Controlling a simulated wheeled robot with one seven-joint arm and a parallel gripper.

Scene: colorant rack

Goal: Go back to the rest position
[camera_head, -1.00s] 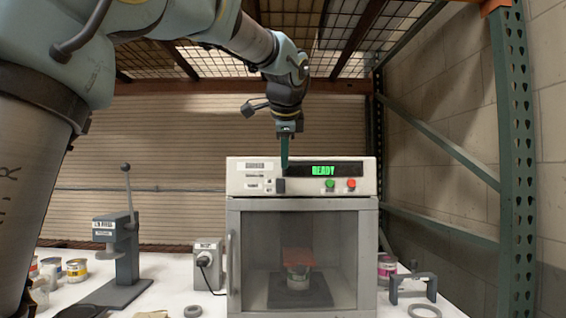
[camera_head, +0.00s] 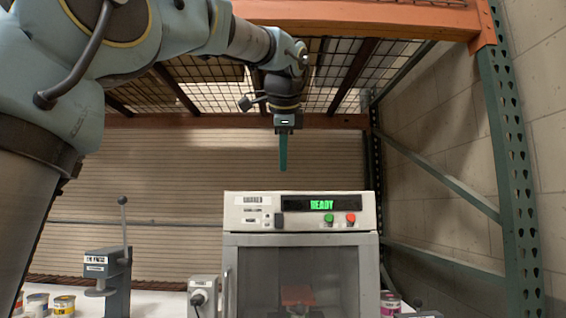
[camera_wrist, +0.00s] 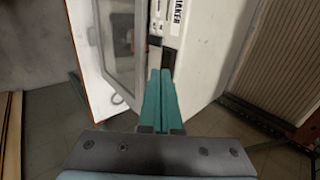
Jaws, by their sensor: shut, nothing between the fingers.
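My gripper (camera_head: 283,165) hangs pointing down in the head view, its green fingers shut and empty. It is above the top of the shaker machine (camera_head: 236,226), apart from it. In the wrist view the shut fingers (camera_wrist: 160,90) point toward the machine's white body (camera_wrist: 205,60).
A lever press (camera_head: 108,275) and a small grey box (camera_head: 203,292) stand left of the machine. Several paint cans (camera_head: 63,305) are at the lower left. A pink can (camera_head: 390,304) is at the right. Rack posts (camera_head: 512,170) and an orange beam (camera_head: 360,17) frame the space.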

